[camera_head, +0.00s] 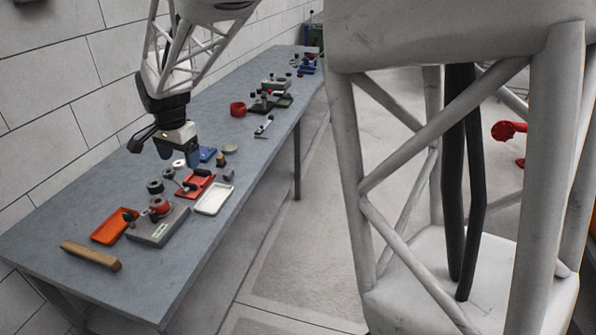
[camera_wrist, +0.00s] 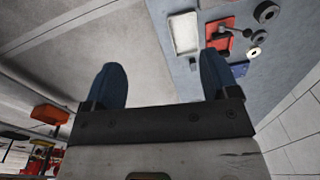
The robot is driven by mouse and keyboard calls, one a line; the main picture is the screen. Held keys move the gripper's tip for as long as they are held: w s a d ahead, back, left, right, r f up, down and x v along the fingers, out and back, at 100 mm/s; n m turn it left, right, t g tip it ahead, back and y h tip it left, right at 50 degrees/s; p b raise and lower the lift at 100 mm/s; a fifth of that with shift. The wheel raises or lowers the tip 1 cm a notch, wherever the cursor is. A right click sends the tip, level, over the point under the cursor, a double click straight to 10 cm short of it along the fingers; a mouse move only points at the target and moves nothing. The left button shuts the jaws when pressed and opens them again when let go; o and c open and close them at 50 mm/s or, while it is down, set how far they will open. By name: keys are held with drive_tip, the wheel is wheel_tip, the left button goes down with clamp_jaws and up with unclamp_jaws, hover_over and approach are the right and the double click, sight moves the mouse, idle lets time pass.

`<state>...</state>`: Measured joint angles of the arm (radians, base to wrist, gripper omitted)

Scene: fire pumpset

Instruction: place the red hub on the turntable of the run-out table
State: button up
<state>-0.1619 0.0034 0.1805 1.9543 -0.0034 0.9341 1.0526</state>
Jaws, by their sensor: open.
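A red round part (camera_head: 160,204), which looks like the red hub, sits on or at the back of a grey block-shaped fixture (camera_head: 150,233) near the front of the bench. I cannot tell for certain which fixture is the run-out table. A red plate with a dark arm on it (camera_head: 196,186) lies just behind; it also shows in the wrist view (camera_wrist: 214,47). My gripper (camera_head: 178,156) is open and empty above the bench, behind these parts. Its blue fingers (camera_wrist: 162,84) are wide apart in the wrist view, with nothing between them.
An orange tray (camera_head: 106,231), a white tray (camera_head: 213,199) and a wooden bar (camera_head: 90,256) lie around the grey fixture. Dark rings (camera_head: 155,187) and a blue tray (camera_head: 207,154) are near my gripper. A red ring-shaped part (camera_head: 238,109) stands farther back. The wall borders the bench's left side.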

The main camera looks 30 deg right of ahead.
drive_tip(key=s+d+r+n+t, duration=0.1)
drive_tip(key=s+d+r+n, duration=0.15)
drive_tip(key=s, duration=0.65)
drive_tip(key=s+d+r+n, duration=0.2)
drive_tip(key=s+d+r, duration=0.15)
drive_tip(key=s, duration=0.45)
drive_tip(key=s+d+f+n, duration=0.1)
drive_tip(key=s+d+n, duration=0.1)
drive_tip(key=s, duration=0.8)
drive_tip(key=s+d+f+n, duration=0.2)
drive_tip(key=s+d+n, duration=0.1)
drive_tip(key=s, duration=0.7)
drive_tip(key=shift+f+t, duration=0.25)
drive_tip(key=shift+t, duration=0.15)
drive_tip(key=shift+s+d+n, duration=0.1)
drive_tip(key=shift+n, duration=0.15)
